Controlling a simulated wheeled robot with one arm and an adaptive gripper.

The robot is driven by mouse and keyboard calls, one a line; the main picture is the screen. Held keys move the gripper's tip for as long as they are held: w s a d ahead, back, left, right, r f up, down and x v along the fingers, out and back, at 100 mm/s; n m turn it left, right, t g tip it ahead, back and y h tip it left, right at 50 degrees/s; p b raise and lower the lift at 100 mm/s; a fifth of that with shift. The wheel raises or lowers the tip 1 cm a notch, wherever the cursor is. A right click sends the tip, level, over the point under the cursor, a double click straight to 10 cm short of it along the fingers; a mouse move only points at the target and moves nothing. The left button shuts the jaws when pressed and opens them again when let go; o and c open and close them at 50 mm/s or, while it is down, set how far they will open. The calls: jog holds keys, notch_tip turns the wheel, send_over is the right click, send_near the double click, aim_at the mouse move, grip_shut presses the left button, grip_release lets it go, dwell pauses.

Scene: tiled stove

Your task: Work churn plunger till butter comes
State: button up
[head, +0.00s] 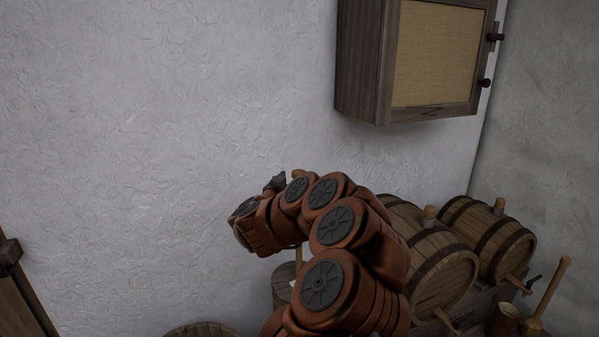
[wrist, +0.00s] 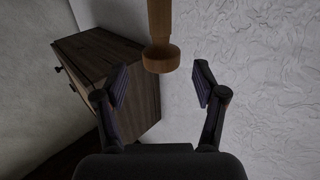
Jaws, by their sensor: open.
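The churn plunger's wooden handle (wrist: 160,28) hangs into the wrist view from the top and ends in a wider round knob. My gripper (wrist: 161,72) is open, with one finger on each side of the knob and visible gaps to both. In the head view a light wooden knob (head: 298,173) shows just right of my dark gripper finger (head: 276,183). A thin pale rod (head: 298,256) shows below my arm, above a wooden churn (head: 282,290). My arm hides most of the rod and part of the churn.
A wooden wall cabinet (head: 362,70) with a woven panel hangs at upper right; it also shows in the wrist view (wrist: 130,85). Barrels (head: 445,265) lie at right, near a small mug (head: 505,320). A round wooden lid or top (head: 200,329) shows at the bottom edge.

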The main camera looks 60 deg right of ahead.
aim_at(299, 171)
jog(key=shift+w+d+p, duration=0.25)
jog(key=shift+d+p, duration=0.05)
jog(key=shift+d, duration=0.8)
jog(key=shift+w+d+p, duration=0.25)
jog(key=shift+d, duration=0.8)
grip_shut()
